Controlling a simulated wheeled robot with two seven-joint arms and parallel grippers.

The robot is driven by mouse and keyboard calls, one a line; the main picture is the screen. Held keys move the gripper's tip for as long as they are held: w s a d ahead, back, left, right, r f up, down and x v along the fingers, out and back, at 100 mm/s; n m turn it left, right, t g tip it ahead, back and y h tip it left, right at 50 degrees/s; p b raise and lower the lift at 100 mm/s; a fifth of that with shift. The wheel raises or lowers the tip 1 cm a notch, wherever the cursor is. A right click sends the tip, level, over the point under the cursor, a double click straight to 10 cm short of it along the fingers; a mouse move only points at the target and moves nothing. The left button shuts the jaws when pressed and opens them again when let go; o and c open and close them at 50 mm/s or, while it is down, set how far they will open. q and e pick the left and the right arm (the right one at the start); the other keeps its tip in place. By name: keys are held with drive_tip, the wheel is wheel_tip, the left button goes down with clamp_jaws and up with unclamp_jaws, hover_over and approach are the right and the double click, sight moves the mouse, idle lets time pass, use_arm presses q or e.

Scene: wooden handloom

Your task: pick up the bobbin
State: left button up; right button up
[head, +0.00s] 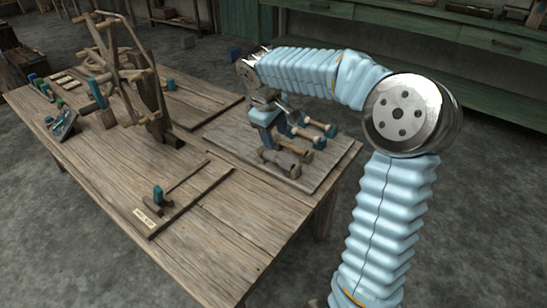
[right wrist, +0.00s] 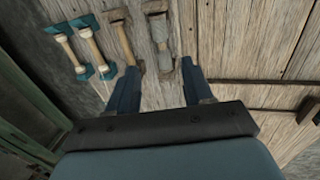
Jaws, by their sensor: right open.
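Several bobbins lie in a row on a wooden board at the table's right end. The nearest bobbin (head: 281,162) has wooden ends; in the right wrist view a grey-wound bobbin (right wrist: 161,42) lies at the row's right end. Beside it is a plain wooden bobbin (right wrist: 124,40), then two with teal ends (right wrist: 76,48). My right gripper (head: 275,140) has blue fingers and hangs at the row's near-left side. In the wrist view the open, empty jaws (right wrist: 160,72) point toward the grey-wound bobbin, which lies ahead between the fingertips. My left gripper is not in view.
A wooden winding frame (head: 128,75) stands on the table's far left part. A flat board with a small teal-topped piece (head: 158,195) lies at the front. The table's front right (head: 225,235) is bare. Green cabinets (head: 430,40) stand behind.

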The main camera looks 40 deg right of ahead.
hover_over(279, 159)
drive_tip(key=a, duration=0.1)
drive_tip(key=f, duration=0.3)
drive_tip(key=s+f, duration=0.1)
drive_tip(key=f, duration=0.1)
drive_tip(key=shift+a+f, duration=0.15)
drive_tip(key=x, duration=0.5)
drive_tip(key=shift+w+a+f, duration=0.1)
drive_tip(key=shift+w+f, duration=0.1)
drive_tip(key=shift+w, duration=0.05)
drive_tip(key=shift+c, duration=0.5)
clamp_jaws()
